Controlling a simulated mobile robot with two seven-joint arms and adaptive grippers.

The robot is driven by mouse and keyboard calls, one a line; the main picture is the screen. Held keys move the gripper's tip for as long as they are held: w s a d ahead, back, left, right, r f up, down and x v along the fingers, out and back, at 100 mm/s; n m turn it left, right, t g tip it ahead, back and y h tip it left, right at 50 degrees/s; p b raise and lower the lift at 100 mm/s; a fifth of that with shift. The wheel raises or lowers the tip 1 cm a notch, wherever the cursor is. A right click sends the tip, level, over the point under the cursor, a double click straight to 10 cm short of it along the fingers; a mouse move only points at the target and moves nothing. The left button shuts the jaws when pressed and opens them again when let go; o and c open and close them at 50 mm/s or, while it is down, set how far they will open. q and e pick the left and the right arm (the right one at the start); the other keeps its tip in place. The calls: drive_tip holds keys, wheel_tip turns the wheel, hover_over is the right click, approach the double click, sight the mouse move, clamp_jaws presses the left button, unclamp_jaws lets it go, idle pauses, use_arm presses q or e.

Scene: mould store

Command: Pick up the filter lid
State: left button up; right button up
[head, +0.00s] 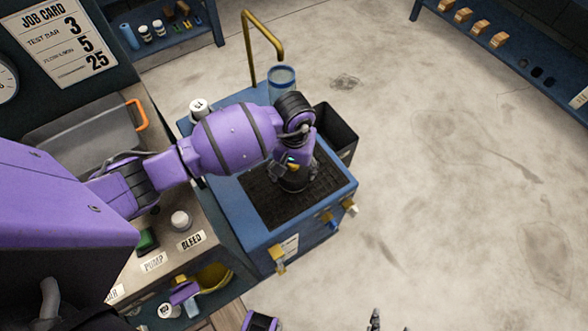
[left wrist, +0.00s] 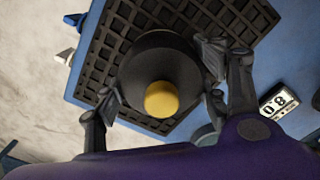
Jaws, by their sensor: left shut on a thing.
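The filter lid (left wrist: 160,62), a black round piece with a yellow knob (left wrist: 161,99), shows in the left wrist view. My left gripper (head: 293,181) is shut on it, with one finger at each side of its rim. The knob faces the wrist camera. Both are over the black grid (head: 262,207) in the top of the blue stand (head: 238,192). In the head view the gripper mostly hides the lid. I cannot tell if the lid touches the grid. Part of my right gripper (head: 375,320) shows at the bottom edge, too cut off to read.
A brass pipe (head: 281,38) arches over a clear blue-rimmed cylinder (head: 282,81) behind my left arm. A black bin (head: 338,134) stands against the stand's far right side. A panel with a green button (head: 147,240) is at left. The floor at right is clear.

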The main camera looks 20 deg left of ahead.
use_arm(q)
wheel_tip(320, 180, up, 3)
drive_tip(key=shift+w+f, duration=0.1)
drive_tip(key=shift+f, duration=0.05)
drive_tip(key=s+r, duration=0.1)
drive_tip(key=s+d+r, duration=0.1)
drive_tip(key=s+r, duration=0.2)
drive_tip(key=r, duration=0.1)
drive_tip(key=shift+s+d+r, duration=0.2)
drive_tip(key=shift+d+r, duration=0.05)
drive_tip(key=shift+d, duration=0.1)
drive_tip(key=s+d+r, duration=0.3)
drive_tip(key=s+r, duration=0.1)
drive_tip(key=s, duration=0.5)
drive_tip(key=shift+d+r, duration=0.15)
drive_tip(key=shift+d, duration=0.1)
drive_tip(key=shift+w, duration=0.1)
